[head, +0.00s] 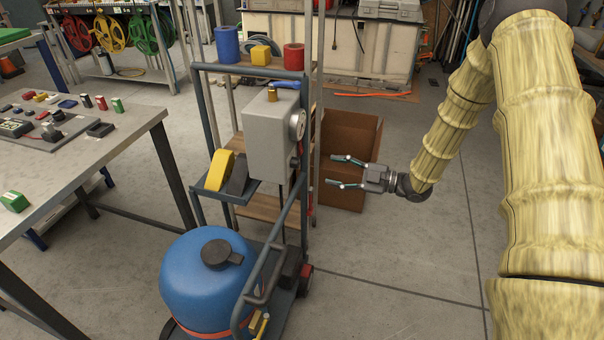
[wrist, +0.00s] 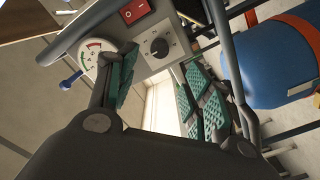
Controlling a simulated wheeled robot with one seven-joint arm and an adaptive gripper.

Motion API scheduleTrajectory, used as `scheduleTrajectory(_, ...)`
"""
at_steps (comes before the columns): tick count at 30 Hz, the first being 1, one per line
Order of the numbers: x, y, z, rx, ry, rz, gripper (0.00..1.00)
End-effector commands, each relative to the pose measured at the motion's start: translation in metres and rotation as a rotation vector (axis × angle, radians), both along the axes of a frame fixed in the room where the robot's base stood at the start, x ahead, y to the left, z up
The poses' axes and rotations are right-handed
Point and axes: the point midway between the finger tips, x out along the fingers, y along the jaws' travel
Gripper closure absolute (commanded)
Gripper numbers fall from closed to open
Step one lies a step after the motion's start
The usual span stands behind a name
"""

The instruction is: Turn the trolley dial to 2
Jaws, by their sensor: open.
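The trolley (head: 192,110) stands in the middle of the head view and carries a grey control box (head: 265,140).
A gauge (wrist: 92,58) and a red rocker switch (wrist: 135,11) sit beside the dial. The trolley's tube frame (wrist: 222,45) runs close to my fingers. A blue tank (head: 205,275) stands low on the trolley. A cardboard box (head: 350,135) is behind my gripper. A workbench (head: 110,135) is at left.

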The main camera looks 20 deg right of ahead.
Motion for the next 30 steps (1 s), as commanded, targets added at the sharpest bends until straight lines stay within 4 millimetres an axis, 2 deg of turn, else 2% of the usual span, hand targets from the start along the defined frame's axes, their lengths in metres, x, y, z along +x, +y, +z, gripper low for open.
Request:
scheduleTrajectory(5,0.005,0.007,0.002,-0.002,-0.014,0.012,0.49)
scheduleTrajectory(21,0.050,0.073,0.001,-0.003,-0.011,0.010,0.49)
scheduleTrajectory(30,0.060,0.088,0.001,-0.002,-0.011,0.010,0.49)
